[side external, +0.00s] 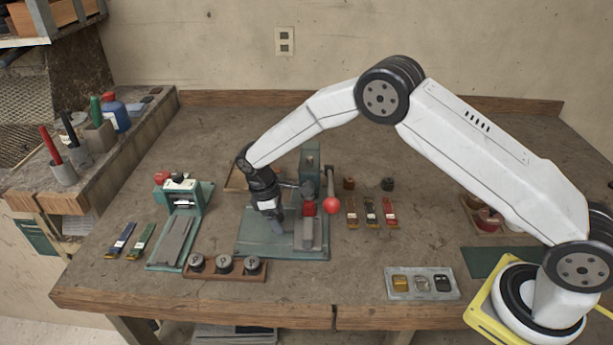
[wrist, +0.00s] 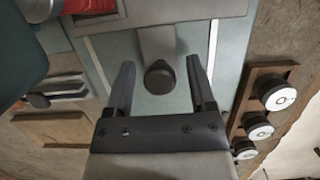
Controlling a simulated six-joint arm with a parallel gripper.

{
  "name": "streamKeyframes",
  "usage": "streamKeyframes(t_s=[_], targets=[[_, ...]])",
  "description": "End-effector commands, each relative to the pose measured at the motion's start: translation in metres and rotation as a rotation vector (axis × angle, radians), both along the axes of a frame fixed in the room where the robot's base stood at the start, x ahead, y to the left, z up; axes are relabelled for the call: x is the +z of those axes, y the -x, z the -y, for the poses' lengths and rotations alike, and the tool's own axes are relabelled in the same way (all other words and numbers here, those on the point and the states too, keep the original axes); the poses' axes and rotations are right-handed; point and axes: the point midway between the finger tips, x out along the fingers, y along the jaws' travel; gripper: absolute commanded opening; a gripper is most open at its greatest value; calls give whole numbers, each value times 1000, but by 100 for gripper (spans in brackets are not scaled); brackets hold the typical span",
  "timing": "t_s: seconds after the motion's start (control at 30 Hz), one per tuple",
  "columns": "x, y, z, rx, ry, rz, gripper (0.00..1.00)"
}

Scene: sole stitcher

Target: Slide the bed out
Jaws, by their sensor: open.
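The stitcher's green base plate (side external: 270,246) stands mid-table, with its post and a red-balled lever (side external: 331,205). A grey bed (side external: 309,236) lies on the plate, to the right of my gripper (side external: 275,222), which points down low over the plate. In the wrist view the bed's grey edge (wrist: 165,20) is at the top, and a grey tab (wrist: 157,45) runs from it to a dark round knob (wrist: 160,79). My gripper (wrist: 159,68) is open, one finger on each side of the knob, with gaps visible. Finger height relative to the knob is unclear.
A wooden tray of round metal pieces (side external: 225,268) stands in front left of the plate. A smaller green machine (side external: 183,215) stands at left.

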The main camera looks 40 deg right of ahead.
Motion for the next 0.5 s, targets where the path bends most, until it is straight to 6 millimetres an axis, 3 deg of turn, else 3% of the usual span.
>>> streamKeyframes(t_s=[0.1,0.3,0.5], targets=[[0,0,0,0,0,0,71],[0,0,0,0,0,0,8],[0,0,-1,0,-1,-1,8]])
